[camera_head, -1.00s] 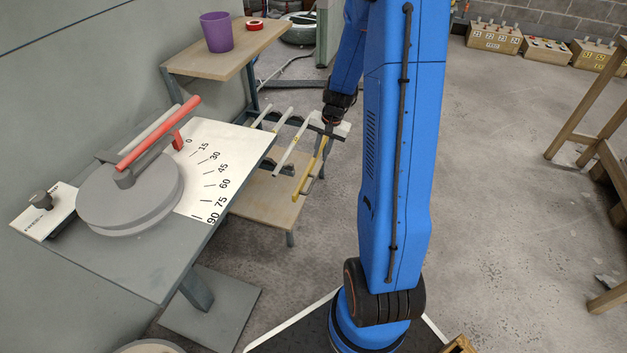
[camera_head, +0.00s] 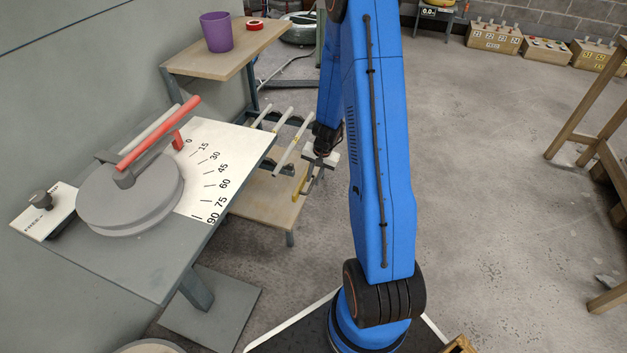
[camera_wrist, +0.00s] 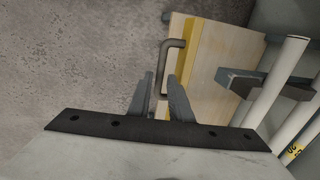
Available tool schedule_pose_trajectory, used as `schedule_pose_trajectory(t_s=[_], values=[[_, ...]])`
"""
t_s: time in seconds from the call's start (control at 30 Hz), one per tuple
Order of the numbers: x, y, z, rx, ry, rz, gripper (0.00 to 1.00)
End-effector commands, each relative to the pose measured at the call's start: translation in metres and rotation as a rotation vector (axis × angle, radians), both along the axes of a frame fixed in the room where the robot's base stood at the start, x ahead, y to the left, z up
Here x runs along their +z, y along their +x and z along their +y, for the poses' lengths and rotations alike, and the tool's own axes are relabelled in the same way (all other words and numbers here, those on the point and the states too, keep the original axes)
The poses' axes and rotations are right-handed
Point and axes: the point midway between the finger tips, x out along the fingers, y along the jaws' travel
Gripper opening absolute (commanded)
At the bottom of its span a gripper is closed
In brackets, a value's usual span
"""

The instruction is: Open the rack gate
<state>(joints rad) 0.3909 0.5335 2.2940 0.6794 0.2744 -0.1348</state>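The rack gate shows as a yellow bar (camera_head: 299,179) at the front of the low rack of pale conduits (camera_head: 287,150); my gripper hides part of it. In the wrist view the yellow bar (camera_wrist: 198,50) runs along a wooden board, with a bent grey handle (camera_wrist: 165,62) on its left side. My gripper (camera_wrist: 162,90) has its two fingers apart, with the lower part of the handle showing between them. I cannot tell whether either finger touches it. In the head view my gripper (camera_head: 312,181) is at the rack's right end.
A grey bench (camera_head: 150,265) with a bender disc and angle scale stands at the left. A wooden shelf (camera_head: 190,65) with a purple cup (camera_head: 216,32) stands behind. A wooden frame (camera_head: 585,120) is at the right.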

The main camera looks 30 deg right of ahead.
Motion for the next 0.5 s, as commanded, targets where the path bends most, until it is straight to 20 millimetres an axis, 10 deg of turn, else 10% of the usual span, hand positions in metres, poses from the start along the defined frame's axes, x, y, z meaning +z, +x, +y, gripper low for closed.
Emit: schedule_pose_trajectory(t_s=[0.5], values=[[-0.0131, 0.0017, 0.0014, 0.0, -0.001, 0.001, 0.18]])
